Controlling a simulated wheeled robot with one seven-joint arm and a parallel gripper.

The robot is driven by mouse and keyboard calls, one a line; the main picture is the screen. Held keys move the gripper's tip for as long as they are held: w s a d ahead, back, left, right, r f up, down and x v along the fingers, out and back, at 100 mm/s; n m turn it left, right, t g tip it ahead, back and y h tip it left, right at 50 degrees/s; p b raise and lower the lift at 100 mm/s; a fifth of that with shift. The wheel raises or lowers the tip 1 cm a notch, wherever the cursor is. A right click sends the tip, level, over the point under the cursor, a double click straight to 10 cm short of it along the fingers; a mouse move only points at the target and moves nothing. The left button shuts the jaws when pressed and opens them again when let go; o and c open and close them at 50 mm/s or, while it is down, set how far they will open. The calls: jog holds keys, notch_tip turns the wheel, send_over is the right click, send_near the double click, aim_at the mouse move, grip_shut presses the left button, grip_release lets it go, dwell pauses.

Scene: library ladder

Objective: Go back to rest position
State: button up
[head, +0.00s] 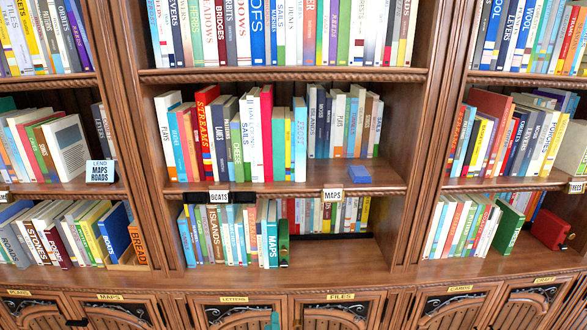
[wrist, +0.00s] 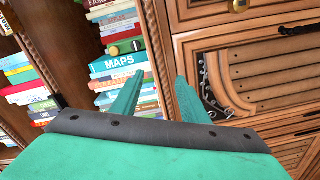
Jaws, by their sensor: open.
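My gripper (wrist: 157,92) shows in the wrist view as two teal fingers spread apart with nothing between them. Beyond the fingers are a column of books and the wooden cabinet front, seen turned on its side. A small teal piece at the bottom edge of the head view (head: 274,320) looks like the tip of my gripper, low in front of the cabinet doors. The rest of my arm is hidden from the head view.
A tall wooden bookcase (head: 402,150) fills the head view. A blue box (head: 360,174) lies on the shelf above. A red box (head: 551,229) sits at lower right. Cabinet doors (head: 459,306) stand below the ledge.

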jog(key=s+f+m+g, duration=0.1)
jog(key=s+f+m, duration=0.25)
jog(key=s, duration=0.95)
jog(key=s+f+m, duration=0.2)
jog(key=s+m, duration=0.3)
jog(key=s, duration=0.8)
jog(key=s+d+r+m, duration=0.3)
jog(key=s+r, duration=0.1)
jog(key=s, duration=0.6)
jog(key=s+d+r+m+g+h, duration=0.1)
jog(key=s+d+r+m, duration=0.2)
jog(key=s, duration=0.7)
jog(key=shift+s+d+r, duration=0.25)
jog(key=shift+s+r, duration=0.15)
jog(key=shift+r, duration=0.3)
